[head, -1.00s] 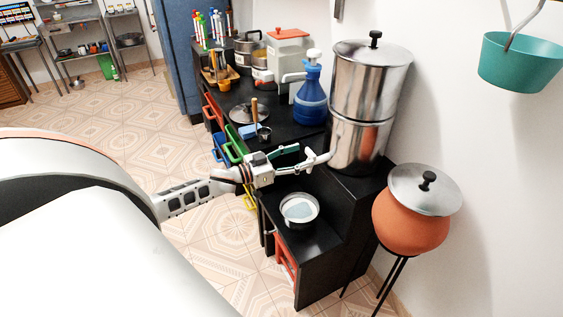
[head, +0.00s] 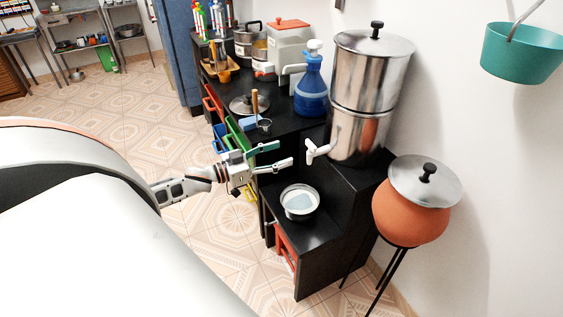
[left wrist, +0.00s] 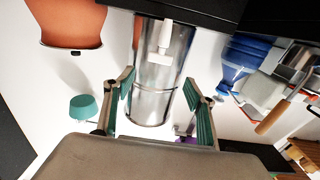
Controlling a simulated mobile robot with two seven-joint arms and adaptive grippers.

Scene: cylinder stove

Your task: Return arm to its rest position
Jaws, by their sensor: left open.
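My left gripper (head: 279,155) is open and empty, its two fingers apart, to the left of the white tap (head: 318,150) on the tall steel water filter (head: 360,95). A gap shows between the fingertips and the tap. In the left wrist view the fingers (left wrist: 159,95) are spread, with the steel filter (left wrist: 152,105) and its tap (left wrist: 162,45) beyond them. A steel bowl (head: 288,213) with what looks like liquid in it stands on the lower black step below the gripper. My right gripper is not in view.
A clay pot (head: 400,222) with a steel lid stands on a black stand at right. A blue bottle (head: 311,92), a pan lid (head: 243,105) and containers stand on the black counter (head: 285,118). Open tiled floor (head: 120,125) lies left of the counter.

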